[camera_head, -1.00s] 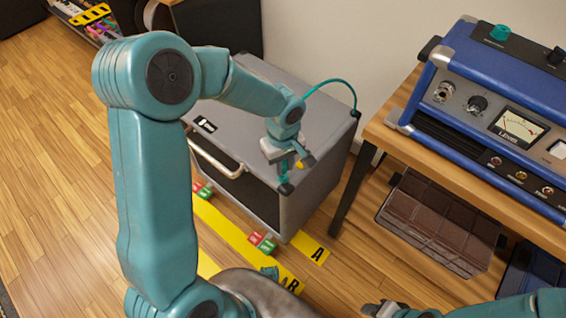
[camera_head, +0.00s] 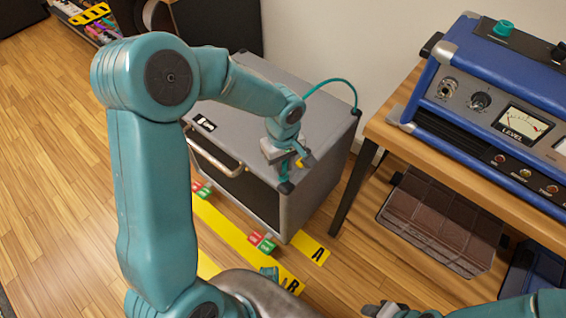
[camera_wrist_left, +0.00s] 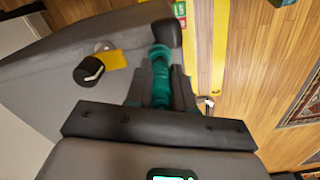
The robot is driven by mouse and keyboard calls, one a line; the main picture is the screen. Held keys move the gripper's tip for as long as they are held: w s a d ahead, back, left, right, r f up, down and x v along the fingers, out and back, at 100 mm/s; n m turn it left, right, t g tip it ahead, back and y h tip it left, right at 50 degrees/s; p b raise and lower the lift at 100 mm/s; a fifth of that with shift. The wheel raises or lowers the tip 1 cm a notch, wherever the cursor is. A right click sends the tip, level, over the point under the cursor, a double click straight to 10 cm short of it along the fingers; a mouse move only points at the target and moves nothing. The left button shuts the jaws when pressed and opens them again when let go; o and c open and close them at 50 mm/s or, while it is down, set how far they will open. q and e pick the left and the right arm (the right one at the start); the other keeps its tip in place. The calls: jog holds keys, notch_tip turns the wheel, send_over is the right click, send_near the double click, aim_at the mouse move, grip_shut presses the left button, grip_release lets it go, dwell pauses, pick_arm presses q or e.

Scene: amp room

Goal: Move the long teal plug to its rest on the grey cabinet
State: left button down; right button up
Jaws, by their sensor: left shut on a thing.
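The grey cabinet (camera_head: 325,170) stands on the floor in the middle of the head view, with dark corner caps and a front handle. The long teal plug (camera_wrist_left: 160,75) is upright between the fingers of my left gripper (camera_wrist_left: 160,88) in the left wrist view. My left gripper, also in the head view (camera_head: 285,172), is shut on the plug at the cabinet's front right corner. The fingers hide part of the plug, and I cannot tell whether its tip touches the cabinet. My right gripper (camera_head: 381,308) is only partly in view at the bottom edge.
A black knob (camera_wrist_left: 89,72) with a yellow tag lies close beside the gripper on the cabinet top. A teal cable (camera_head: 328,82) arches over the cabinet's back right. A wooden table (camera_head: 455,180) with a blue amplifier (camera_head: 455,85) stands at right. Yellow tape (camera_head: 235,235) marks the floor.

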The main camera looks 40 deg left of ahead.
pick_arm(q)
jog(key=shift+f, duration=0.15)
dwell(0.4)
jog(key=shift+f+b, duration=0.15)
jog(key=shift+b, duration=0.3)
jog(key=shift+f+b, duration=0.2)
jog(key=shift+b, duration=0.1)
dwell(0.4)
jog(key=c, duration=0.9)
grip_release()
